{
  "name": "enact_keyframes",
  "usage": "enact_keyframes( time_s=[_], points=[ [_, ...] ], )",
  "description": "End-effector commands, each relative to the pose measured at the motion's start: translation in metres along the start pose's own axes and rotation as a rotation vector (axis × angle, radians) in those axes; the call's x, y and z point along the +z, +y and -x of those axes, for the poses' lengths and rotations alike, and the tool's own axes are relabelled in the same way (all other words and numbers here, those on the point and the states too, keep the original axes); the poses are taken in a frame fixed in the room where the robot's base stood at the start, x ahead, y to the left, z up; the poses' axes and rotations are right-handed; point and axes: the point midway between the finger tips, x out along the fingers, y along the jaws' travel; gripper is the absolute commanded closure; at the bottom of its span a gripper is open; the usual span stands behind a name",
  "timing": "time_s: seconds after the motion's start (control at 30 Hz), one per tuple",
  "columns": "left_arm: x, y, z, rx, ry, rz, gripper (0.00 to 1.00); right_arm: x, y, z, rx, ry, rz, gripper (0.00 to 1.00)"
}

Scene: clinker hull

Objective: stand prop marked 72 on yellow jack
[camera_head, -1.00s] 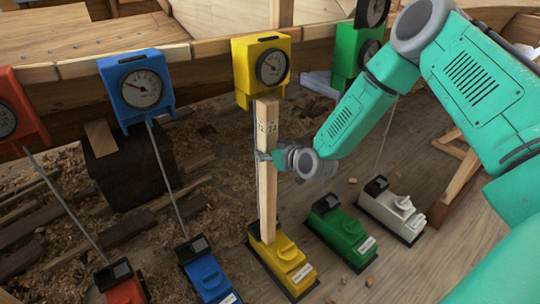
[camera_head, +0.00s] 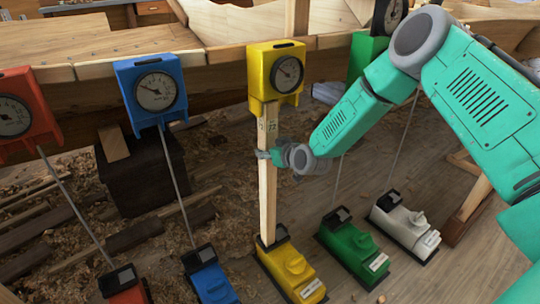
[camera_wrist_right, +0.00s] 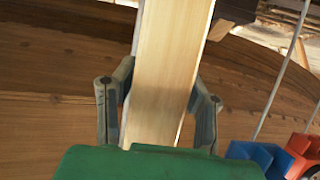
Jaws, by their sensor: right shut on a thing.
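The prop marked 72 (camera_head: 267,205) is a pale wooden post, upright or nearly so. Its foot is at the rear of the yellow jack (camera_head: 290,268), by a dark block; whether it bears there I cannot tell. Its top meets or overlaps the underside of the yellow gauge box (camera_head: 275,75). My right gripper (camera_head: 265,155) is shut on the prop at its upper half, below the 72 mark. In the right wrist view the prop (camera_wrist_right: 170,70) lies between both fingers (camera_wrist_right: 160,105). My left gripper is not in view.
Blue (camera_head: 210,280), red (camera_head: 125,290), green (camera_head: 348,250) and white (camera_head: 405,225) jacks stand in a row on the floor. Blue (camera_head: 150,90) and red (camera_head: 20,112) gauge boxes hang on the hull, with thin rods below. A dark block (camera_head: 140,170) sits at left.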

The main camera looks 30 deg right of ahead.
Motion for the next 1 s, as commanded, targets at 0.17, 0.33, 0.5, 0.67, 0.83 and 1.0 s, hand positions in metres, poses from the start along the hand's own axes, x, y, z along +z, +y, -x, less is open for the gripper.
enact_keyframes(
  time_s=[0.17,0.33,0.5,0.67,0.83,1.0],
  points=[
    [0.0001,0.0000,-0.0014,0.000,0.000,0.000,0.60,-0.0035,-0.0002,-0.0031,0.000,0.004,0.000,1.00],
    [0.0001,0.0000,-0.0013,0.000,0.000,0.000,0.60,-0.0038,-0.0001,-0.0034,0.000,0.004,0.000,1.00],
    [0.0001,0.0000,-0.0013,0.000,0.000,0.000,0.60,-0.0038,-0.0001,-0.0033,0.000,0.004,0.000,1.00],
    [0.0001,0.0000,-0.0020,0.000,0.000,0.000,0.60,-0.0027,-0.0001,-0.0037,0.000,0.004,0.000,1.00],
    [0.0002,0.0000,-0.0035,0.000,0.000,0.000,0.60,-0.0004,0.0000,-0.0046,0.000,0.004,0.001,1.00],
    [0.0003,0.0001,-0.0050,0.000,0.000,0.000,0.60,0.0019,0.0000,-0.0056,0.000,0.004,0.001,1.00]
  ],
)
